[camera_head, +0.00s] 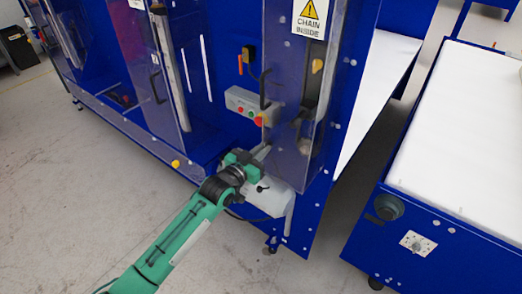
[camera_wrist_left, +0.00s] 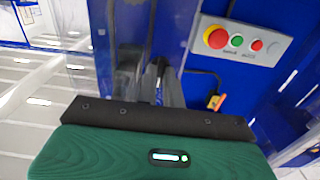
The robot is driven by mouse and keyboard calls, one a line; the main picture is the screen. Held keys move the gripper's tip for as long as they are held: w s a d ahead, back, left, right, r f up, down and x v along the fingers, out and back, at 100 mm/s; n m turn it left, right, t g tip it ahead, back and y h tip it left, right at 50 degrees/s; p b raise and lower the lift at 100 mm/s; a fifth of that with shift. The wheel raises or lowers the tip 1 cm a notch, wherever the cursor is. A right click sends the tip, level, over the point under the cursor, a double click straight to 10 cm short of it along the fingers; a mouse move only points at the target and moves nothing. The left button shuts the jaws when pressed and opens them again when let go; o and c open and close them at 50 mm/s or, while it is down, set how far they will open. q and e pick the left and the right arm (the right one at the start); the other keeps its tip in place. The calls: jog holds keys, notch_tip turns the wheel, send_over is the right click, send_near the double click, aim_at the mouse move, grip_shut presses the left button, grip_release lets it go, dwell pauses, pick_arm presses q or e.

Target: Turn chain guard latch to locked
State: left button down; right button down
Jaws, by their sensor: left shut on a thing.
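The chain guard (camera_head: 291,95) is a clear panel on the blue machine, under a yellow "CHAIN INSIDE" warning sign (camera_head: 310,18). My left gripper (camera_head: 263,153) is at the guard's lower left edge, its fingers pointing up and away. In the left wrist view, the dark fingers (camera_wrist_left: 158,75) are close together beside the clear panel. They are shut on the chain guard latch, which is mostly hidden by the fingers, so its turn position cannot be read. My right gripper is not in view.
A grey control box (camera_head: 244,104) with red and green buttons is just left of the guard; it also shows in the left wrist view (camera_wrist_left: 238,42). A black handle (camera_head: 265,88) is on the guard's left edge. A white-topped blue conveyor (camera_head: 465,125) stands right. The floor in front is clear.

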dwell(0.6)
pick_arm(q)
jog(key=c, duration=1.5)
grip_release()
jog(key=b+v, duration=0.3)
jog(key=v, duration=1)
jog(key=shift+s+a+b, duration=0.25)
jog(key=shift+s+b, duration=0.1)
